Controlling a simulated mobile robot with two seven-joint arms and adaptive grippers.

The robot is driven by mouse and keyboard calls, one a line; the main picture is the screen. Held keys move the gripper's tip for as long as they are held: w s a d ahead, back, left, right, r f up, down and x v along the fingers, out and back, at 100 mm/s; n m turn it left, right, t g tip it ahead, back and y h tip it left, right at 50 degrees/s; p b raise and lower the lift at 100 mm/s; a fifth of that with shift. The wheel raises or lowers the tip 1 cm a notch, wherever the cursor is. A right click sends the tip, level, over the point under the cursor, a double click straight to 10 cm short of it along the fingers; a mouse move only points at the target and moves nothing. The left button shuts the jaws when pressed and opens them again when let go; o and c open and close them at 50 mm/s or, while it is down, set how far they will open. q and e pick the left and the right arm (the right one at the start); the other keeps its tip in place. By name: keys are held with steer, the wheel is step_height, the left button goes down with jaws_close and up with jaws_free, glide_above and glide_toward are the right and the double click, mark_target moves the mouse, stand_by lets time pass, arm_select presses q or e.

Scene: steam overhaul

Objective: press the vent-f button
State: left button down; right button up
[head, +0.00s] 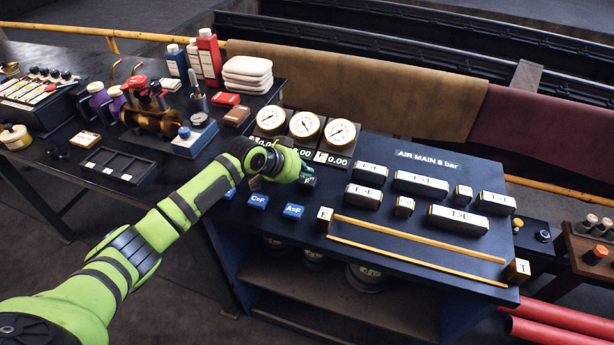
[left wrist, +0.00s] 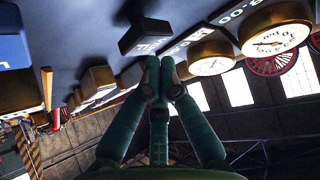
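My left gripper (head: 303,170) reaches over the sloping dark panel (head: 370,230), just below the gauges. In the left wrist view its two green fingers (left wrist: 160,66) are together at the tips, with nothing seen between them. A dark button (head: 309,183) with a small pale label sits right beside the fingertips, partly behind them. What appears to be the same button (left wrist: 143,32) stands just beyond the fingertips in the left wrist view. Contact cannot be told. My right gripper is not in view.
Blue buttons C>F (head: 257,201) and A>F (head: 293,211) lie nearby. Three round gauges (head: 304,126) stand behind the gripper. Labelled blocks (head: 421,185) and yellow rails (head: 415,262) occupy the panel's right. A crowded bench (head: 120,150) lies to the left.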

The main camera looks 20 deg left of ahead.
mark_target(304, 181)
arm_select(q)
step_height(304, 181, up, 6)
steer(key=p, duration=0.6)
stand_by(0.4)
stand_by(0.4)
